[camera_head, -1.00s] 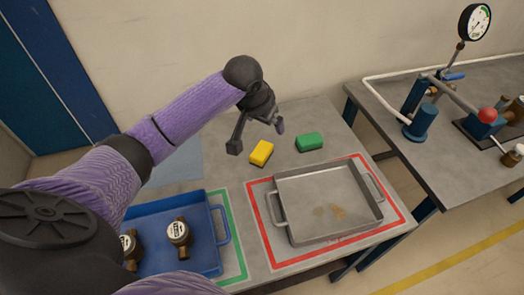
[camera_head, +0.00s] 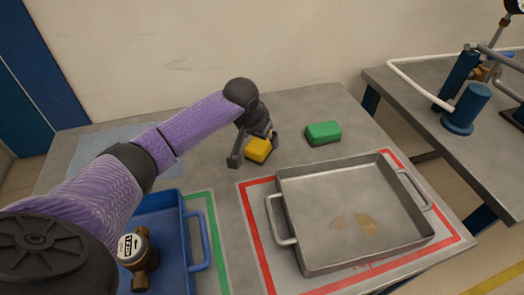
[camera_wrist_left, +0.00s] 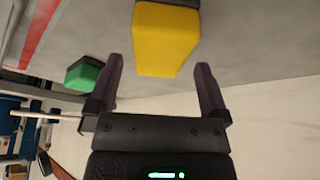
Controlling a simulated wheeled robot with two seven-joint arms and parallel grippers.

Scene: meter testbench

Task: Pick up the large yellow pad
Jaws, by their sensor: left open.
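The yellow pad (camera_head: 258,149) lies on the grey table, partly hidden behind my left gripper in the head view. In the left wrist view the yellow pad (camera_wrist_left: 165,40) is large, just beyond and between the fingertips. My left gripper (camera_head: 255,148) is open and empty, with its fingers (camera_wrist_left: 162,72) spread wider than the pad. I cannot tell whether a finger touches the pad. My right gripper is not in view.
A green pad (camera_head: 323,132) lies right of the yellow one; it also shows in the left wrist view (camera_wrist_left: 84,75). A metal tray (camera_head: 350,205) with brown stains sits inside a red outline. A blue tray (camera_head: 197,215) with a meter (camera_head: 135,250) stands at the front left.

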